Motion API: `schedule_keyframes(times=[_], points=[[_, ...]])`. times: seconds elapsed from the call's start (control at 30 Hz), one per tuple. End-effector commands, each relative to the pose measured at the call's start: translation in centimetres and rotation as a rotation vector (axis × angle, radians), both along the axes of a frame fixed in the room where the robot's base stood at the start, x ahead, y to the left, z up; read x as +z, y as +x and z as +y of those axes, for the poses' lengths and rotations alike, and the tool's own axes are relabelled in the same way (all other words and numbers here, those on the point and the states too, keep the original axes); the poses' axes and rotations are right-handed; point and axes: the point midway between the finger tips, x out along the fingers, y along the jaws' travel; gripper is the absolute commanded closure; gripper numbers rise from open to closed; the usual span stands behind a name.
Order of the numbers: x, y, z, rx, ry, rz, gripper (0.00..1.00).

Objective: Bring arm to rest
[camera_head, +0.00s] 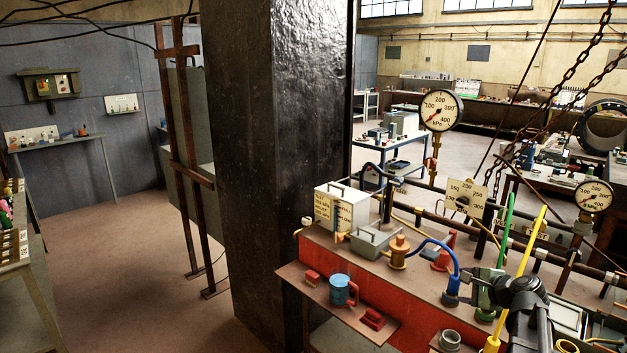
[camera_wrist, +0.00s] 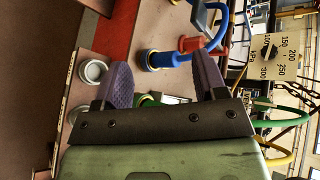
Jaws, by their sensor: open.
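My gripper (camera_wrist: 163,82) shows large in the wrist view, with its two purple-padded fingers spread apart and nothing held between them. In the head view my dark arm (camera_head: 527,300) reaches over the right end of the red-sided bench (camera_head: 372,300). My gripper is partly hidden there among the fittings. A blue plug with a cable (camera_wrist: 160,60) lies beyond the fingertips in the wrist view; it also shows in the head view (camera_head: 451,290). A green piece (camera_wrist: 147,101) shows between the fingers, close to the gripper's body, partly hidden.
A blue mug (camera_head: 342,290) stands on the bench's front shelf. Pressure gauges (camera_head: 440,109) and pipes (camera_head: 465,222) rise behind the bench. Chains (camera_head: 570,75) hang at the right. A thick dark column (camera_head: 270,150) stands left of the bench; open floor (camera_head: 120,260) lies further left.

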Motion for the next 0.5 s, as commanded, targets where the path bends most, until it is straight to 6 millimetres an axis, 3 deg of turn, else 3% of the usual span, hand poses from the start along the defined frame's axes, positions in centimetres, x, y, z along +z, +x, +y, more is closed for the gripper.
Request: schedule_keyframes(times=[0.03,0.1,0.2,0.3,0.4,0.5], points=[[-2.0,-2.0,4.4,0.182,-0.176,0.077,0.35],[-4.8,-5.2,9.7,0.484,-0.430,0.195,0.35],[-7.7,-11.1,16.5,0.942,-0.738,0.364,0.35],[-8.7,-16.3,21.8,1.292,-0.953,0.508,0.35],[-8.7,-17.7,25.7,1.403,-1.047,0.528,0.35],[-8.7,-17.5,28.5,1.458,-1.070,0.493,0.35]])
